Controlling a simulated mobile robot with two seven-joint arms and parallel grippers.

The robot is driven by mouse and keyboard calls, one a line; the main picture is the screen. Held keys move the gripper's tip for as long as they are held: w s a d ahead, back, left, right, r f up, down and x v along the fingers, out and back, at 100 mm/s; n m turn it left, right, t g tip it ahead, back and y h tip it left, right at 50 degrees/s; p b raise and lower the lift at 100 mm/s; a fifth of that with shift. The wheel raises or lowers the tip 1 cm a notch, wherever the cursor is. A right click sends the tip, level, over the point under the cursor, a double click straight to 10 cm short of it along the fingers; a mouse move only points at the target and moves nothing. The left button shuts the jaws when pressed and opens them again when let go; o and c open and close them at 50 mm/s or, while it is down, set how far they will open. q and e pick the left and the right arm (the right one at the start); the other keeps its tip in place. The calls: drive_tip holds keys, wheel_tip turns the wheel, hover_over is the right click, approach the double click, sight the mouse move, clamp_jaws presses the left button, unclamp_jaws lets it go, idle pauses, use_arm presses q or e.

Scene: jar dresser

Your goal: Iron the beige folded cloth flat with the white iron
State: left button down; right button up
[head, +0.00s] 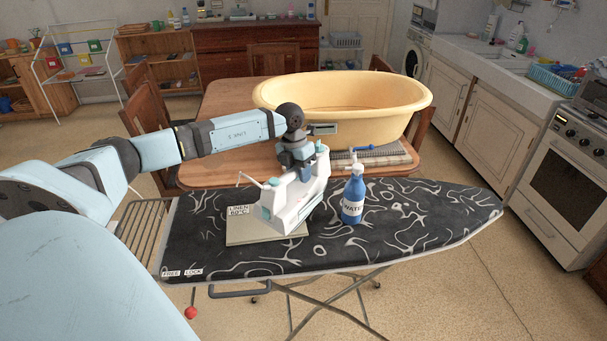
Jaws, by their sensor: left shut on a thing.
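The white iron (284,207) with teal trim is on the ironing board in the head view. It overlaps the right part of the beige folded cloth (240,236). The cloth lies on the dark patterned board (410,225), and a label reading LINEN shows at its left. My left gripper (303,168) is above the iron, shut on its upper handle part. The iron hides the cloth's right side, and I cannot tell whether its sole touches the cloth. My right gripper is out of view.
A blue spray bottle (353,198) stands on the board just right of the iron. The board's right end is clear. A yellow tub (345,92) stands on the wooden table (225,100) behind. A red-knobbed lever (190,312) hangs below the FREE/LOCK labels.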

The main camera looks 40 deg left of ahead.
use_arm(q)
drive_tip(key=shift+r, duration=0.45)
drive_tip(key=shift+a, duration=0.1)
drive_tip(key=shift+r+p, duration=1)
drive_tip(key=shift+r, duration=0.55)
drive_tip(key=shift+r+p, duration=0.55)
drive_tip(key=shift+r, duration=0.45)
drive_tip(key=shift+f, duration=0.15)
